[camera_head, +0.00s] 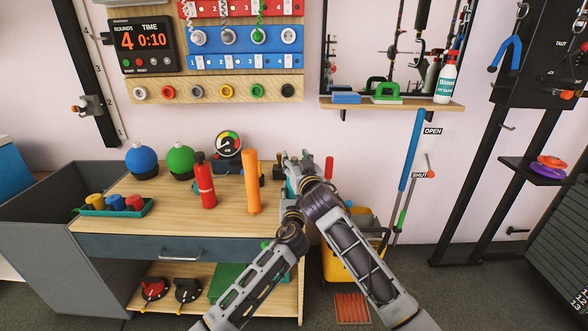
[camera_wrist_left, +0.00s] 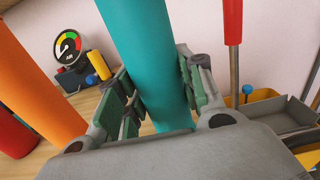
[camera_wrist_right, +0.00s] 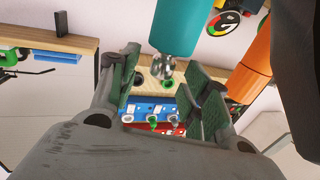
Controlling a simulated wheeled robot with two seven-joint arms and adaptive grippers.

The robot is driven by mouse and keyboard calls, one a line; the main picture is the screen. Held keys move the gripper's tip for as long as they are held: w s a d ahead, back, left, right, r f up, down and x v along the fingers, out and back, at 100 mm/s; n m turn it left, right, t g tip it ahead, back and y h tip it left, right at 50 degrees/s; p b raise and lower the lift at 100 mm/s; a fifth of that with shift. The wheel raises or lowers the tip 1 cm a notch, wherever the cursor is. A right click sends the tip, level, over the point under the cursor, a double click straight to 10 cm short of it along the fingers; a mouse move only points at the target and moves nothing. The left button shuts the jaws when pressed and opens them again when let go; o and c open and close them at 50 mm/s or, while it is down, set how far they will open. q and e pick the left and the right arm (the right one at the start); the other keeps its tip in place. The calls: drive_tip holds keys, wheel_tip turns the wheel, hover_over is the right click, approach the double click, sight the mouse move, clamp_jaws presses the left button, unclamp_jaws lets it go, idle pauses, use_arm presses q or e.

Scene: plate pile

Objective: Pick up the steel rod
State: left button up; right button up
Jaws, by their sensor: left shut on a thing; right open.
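My left gripper (camera_wrist_left: 160,100) is shut on a thick teal cylinder (camera_wrist_left: 142,50), which stands up between its fingers in the left wrist view. In the right wrist view, shown upside down, the teal cylinder (camera_wrist_right: 188,25) ends in a shiny steel tip (camera_wrist_right: 175,68). My right gripper (camera_wrist_right: 160,85) is open, with the tip near and between its finger ends; contact cannot be told. A thin steel rod (camera_wrist_left: 234,68) with a red top stands to the right in the left wrist view. Its red top (camera_head: 329,167) shows right of the grippers. Which steel piece is meant is unclear.
An orange cylinder (camera_head: 252,182) and a red extinguisher (camera_head: 205,182) stand on the wooden bench (camera_head: 165,215), left of my grippers. A dial gauge (camera_head: 228,144) and two balls are behind. A yellow bucket (camera_head: 345,262) is on the floor at the bench's right.

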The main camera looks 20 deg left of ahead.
clamp_jaws()
drive_tip(key=shift+r, duration=0.1)
idle(0.3)
wheel_tip(320, 180, up, 18)
idle(0.8)
use_arm(q)
drive_tip(key=o, duration=1.4)
drive_tip(key=shift+c, duration=0.2)
drive_tip(key=shift+s, duration=0.15)
